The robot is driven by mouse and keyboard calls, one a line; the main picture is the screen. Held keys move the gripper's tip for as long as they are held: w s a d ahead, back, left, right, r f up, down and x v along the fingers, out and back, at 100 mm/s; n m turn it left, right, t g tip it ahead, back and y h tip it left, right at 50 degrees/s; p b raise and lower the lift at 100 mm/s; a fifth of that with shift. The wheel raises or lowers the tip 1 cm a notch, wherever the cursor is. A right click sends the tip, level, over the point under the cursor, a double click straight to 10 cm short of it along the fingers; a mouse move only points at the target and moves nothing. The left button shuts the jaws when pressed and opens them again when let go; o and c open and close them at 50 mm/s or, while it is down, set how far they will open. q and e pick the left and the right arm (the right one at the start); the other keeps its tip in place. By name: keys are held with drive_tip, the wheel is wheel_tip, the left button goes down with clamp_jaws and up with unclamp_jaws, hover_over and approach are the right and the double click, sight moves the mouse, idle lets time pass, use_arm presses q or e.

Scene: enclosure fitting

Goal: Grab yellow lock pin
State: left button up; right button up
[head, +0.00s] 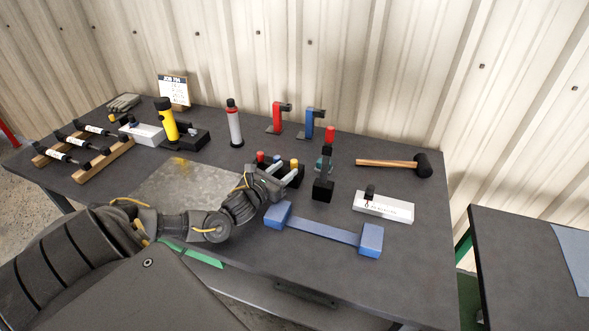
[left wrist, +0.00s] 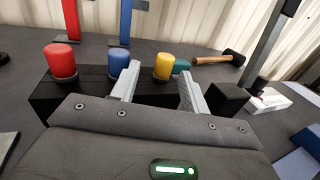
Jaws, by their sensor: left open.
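The yellow lock pin (head: 294,163) stands upright at the right end of a black holder block (head: 296,178), in a row with a blue pin (head: 276,158) and a red pin (head: 260,156). In the left wrist view, the yellow lock pin (left wrist: 164,62) shows between my two pale fingers, with the blue pin (left wrist: 119,62) and red pin (left wrist: 61,61) to its left. My left gripper (left wrist: 160,92) is open and empty; it also shows at the holder in the head view (head: 277,174). Whether the fingers touch the pin cannot be told. My right gripper is out of view.
Right of the holder stands a black post with a red top (head: 324,187). Red and blue clamps (head: 312,122) stand behind. A grey plate (head: 180,185) lies left.

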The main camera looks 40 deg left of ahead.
sight(292, 166)
use_arm(q)
drive_tip(key=w+b, duration=0.1)
drive_tip(key=w, duration=0.3)
drive_tip(key=shift+w+d+b, duration=0.1)
drive_tip(key=shift+d+b, duration=0.1)
drive_tip(key=shift+b, duration=0.2)
drive_tip(key=shift+w, duration=0.4)
drive_tip(key=shift+r, duration=0.15)
drive_tip(key=shift+s, duration=0.1)
clamp_jaws()
